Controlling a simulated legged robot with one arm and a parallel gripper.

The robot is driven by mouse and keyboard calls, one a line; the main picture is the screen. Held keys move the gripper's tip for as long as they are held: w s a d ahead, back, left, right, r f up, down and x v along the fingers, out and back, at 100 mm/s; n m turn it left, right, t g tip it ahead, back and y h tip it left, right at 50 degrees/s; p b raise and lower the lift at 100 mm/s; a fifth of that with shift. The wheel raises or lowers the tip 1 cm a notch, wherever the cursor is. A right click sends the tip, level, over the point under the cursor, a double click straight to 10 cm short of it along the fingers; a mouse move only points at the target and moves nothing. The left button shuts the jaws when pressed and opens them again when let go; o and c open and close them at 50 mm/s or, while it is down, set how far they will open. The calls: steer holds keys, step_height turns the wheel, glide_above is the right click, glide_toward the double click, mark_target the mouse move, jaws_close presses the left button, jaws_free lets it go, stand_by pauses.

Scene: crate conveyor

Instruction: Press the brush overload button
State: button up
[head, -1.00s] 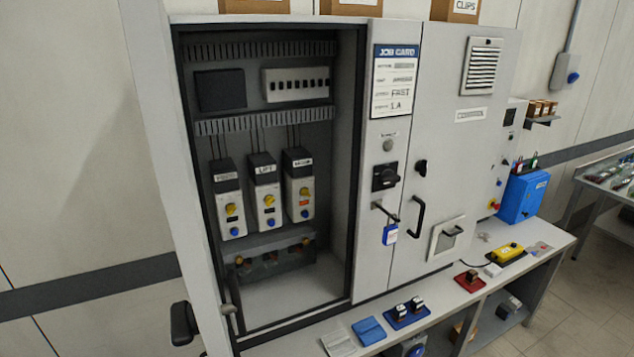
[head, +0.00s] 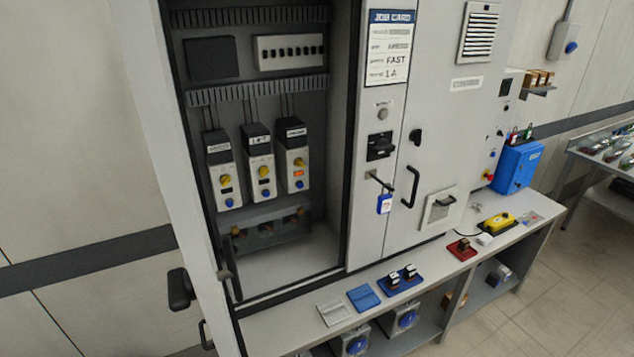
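Three overload units stand side by side inside the open cabinet (head: 352,200): a left unit (head: 218,150), a middle unit (head: 258,147) and a right unit (head: 290,134). Each has a dark top, a pale body, a yellow knob and a round blue button low on its front. The right unit shows a lit orange window (head: 298,174) above its blue button (head: 300,184). The middle label seems to read LIFT; the other labels are too blurred to read surely, so I cannot confirm which is brush. My gripper is not in view.
A job card (head: 389,50), a dark rotary switch (head: 380,146) and a blue padlock tag (head: 384,204) are on the cabinet front. A dark handle (head: 181,288) sticks out at left.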

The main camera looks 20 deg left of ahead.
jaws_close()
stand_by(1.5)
